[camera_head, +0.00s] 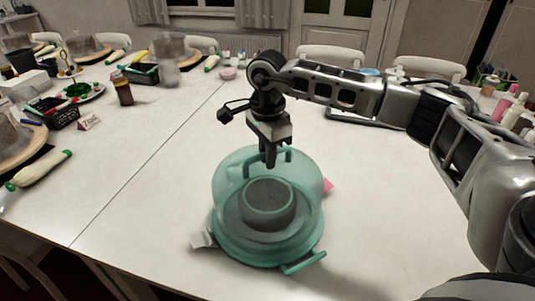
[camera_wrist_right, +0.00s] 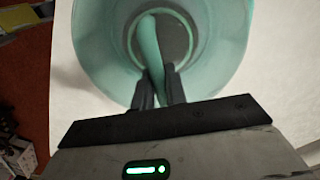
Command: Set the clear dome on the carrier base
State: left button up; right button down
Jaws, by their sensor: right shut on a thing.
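The clear dome (camera_head: 231,170) is a see-through, green-tinted cover with a handle on top. It stands over the green carrier base (camera_head: 303,263), around a grey round cake (camera_head: 267,217). In the head view I cannot tell whether its rim touches the base. My right gripper (camera_head: 270,160) is above the dome and shut on its handle. In the right wrist view the fingers (camera_wrist_right: 158,92) close on the green handle (camera_wrist_right: 149,45), with the dome (camera_wrist_right: 100,35) below them. My left gripper is not in view.
A pink item (camera_head: 328,185) and a white tag (camera_head: 200,239) lie beside the carrier. Cluttered cake stands and a dark bottle (camera_head: 122,88) are at the left. Bottles (camera_head: 514,108) stand at the right. The white table (camera_head: 140,190) is clear left of the carrier.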

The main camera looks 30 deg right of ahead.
jog(key=shift+f+b, duration=0.5)
jog(key=shift+f, duration=0.1)
jog(key=c, duration=1.7)
grip_release()
jog(key=shift+r, duration=0.1)
jog(key=shift+r+p, duration=2.05)
jog(key=shift+r, duration=0.9)
jog(key=shift+r+p, duration=0.3)
jog(key=shift+r, duration=2.2)
